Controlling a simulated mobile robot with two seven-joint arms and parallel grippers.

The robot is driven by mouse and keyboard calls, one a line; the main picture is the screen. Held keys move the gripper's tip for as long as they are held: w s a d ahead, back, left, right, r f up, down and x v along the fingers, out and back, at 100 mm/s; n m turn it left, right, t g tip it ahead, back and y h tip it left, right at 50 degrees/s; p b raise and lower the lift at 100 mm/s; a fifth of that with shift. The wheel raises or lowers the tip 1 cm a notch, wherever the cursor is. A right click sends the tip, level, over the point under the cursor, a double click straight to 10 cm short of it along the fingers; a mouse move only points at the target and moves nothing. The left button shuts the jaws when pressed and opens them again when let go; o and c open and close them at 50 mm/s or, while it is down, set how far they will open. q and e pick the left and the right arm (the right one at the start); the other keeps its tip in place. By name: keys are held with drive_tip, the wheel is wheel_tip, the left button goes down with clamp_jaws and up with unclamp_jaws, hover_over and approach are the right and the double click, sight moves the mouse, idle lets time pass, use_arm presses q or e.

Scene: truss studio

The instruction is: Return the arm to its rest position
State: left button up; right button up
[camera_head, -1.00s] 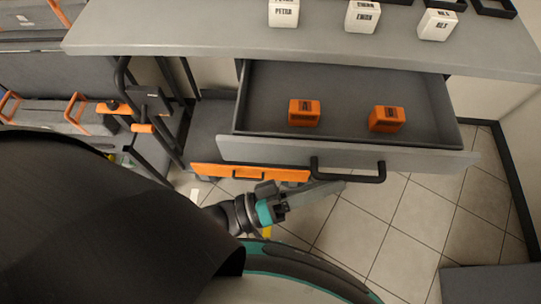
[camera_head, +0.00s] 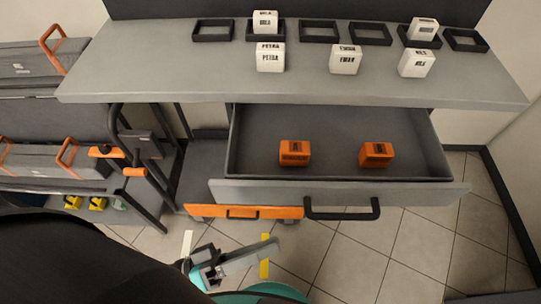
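My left gripper (camera_head: 270,246) is low in the picture, above the tiled floor and in front of the open drawer's handle. It points to the right. It holds no object that I can see, and the gap between its fingers cannot be made out from this angle. My dark arm and body cover the lower left. My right gripper is out of view. The grey drawer (camera_head: 340,193) is pulled out, with two orange blocks inside, a left one (camera_head: 294,153) and a right one (camera_head: 376,155).
A grey worktop (camera_head: 150,70) above the drawer carries several white labelled blocks and black square frames. An orange-fronted case (camera_head: 190,211) is below the drawer at left. A dark trolley (camera_head: 160,185) with orange grips stands further left. Tiled floor (camera_head: 420,250) is clear at right.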

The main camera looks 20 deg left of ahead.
use_arm(q)
drive_tip(key=w+a+f+m+g+y, duration=0.15)
drive_tip(key=a+f+y, duration=0.25)
drive_tip(key=f, duration=0.5)
drive_tip(key=w+a+f+y, duration=0.2)
drive_tip(key=a+f+y, duration=0.15)
drive_tip(key=f, duration=0.55)
drive_tip(key=w+a+f+m+g+y, duration=0.1)
drive_tip(key=a+f+y, duration=0.25)
drive_tip(key=f, duration=0.45)
drive_tip(key=s+a+f+m+g+y, duration=0.1)
drive_tip(key=s+f+g+y, duration=0.4)
drive_tip(key=s+f+g, duration=0.4)
drive_tip(key=s+f, duration=0.5)
drive_tip(key=s, duration=0.3)
drive_tip(key=shift+s+f, duration=0.15)
drive_tip(key=shift+s, duration=0.15)
